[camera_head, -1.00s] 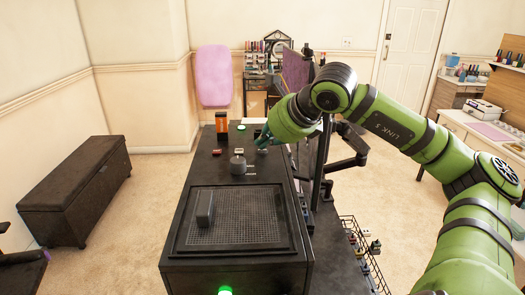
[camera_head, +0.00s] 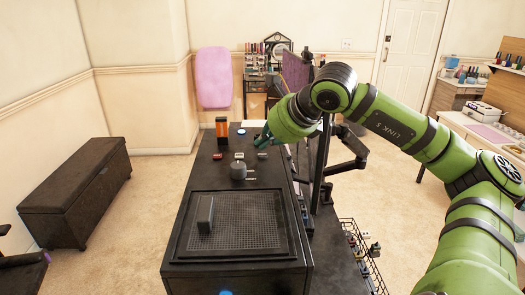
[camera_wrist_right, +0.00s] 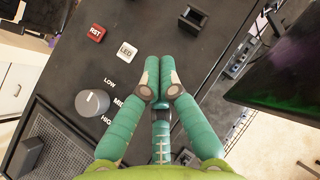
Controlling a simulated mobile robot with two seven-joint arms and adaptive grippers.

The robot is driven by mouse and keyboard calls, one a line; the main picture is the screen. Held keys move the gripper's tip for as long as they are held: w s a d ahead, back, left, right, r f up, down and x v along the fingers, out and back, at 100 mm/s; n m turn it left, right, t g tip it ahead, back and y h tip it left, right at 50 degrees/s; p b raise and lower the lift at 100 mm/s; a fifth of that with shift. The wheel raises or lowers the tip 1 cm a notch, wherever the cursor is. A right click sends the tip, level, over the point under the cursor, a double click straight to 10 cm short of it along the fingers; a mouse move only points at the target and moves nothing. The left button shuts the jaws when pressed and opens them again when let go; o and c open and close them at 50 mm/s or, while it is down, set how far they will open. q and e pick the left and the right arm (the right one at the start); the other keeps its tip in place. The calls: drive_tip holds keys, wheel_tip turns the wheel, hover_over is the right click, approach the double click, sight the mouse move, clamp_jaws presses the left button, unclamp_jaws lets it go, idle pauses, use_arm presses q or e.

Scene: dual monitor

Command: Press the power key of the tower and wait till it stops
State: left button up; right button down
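The black tower (camera_head: 185,215) lies in the middle of the head view, with controls on its top. A red RST key (camera_wrist_right: 96,34) and a white LED key (camera_wrist_right: 127,50) show in the right wrist view. A third small key (camera_head: 262,155) is in the same row in the head view; I cannot read its label. A round light (camera_head: 241,131) behind the row looks blue-white, and the front light (camera_head: 226,293) is blue. My right gripper (camera_wrist_right: 160,62) is shut and empty, its teal fingertips over the key row's right end. Contact is unclear. My left gripper is out of view.
A grey knob (camera_head: 238,171) with LOW, MID and HIGH marks stands near the keys. An orange-and-black object (camera_head: 222,127) stands at the back of the top. A monitor arm (camera_head: 345,165) rises at the right. A dark bench (camera_head: 80,190) is at left.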

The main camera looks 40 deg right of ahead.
sight(265, 155)
drive_tip(key=shift+r, duration=0.15)
wheel_tip(265, 155, up, 5)
drive_tip(key=p, duration=0.4)
drive_tip(key=shift+p, duration=0.35)
idle(0.7)
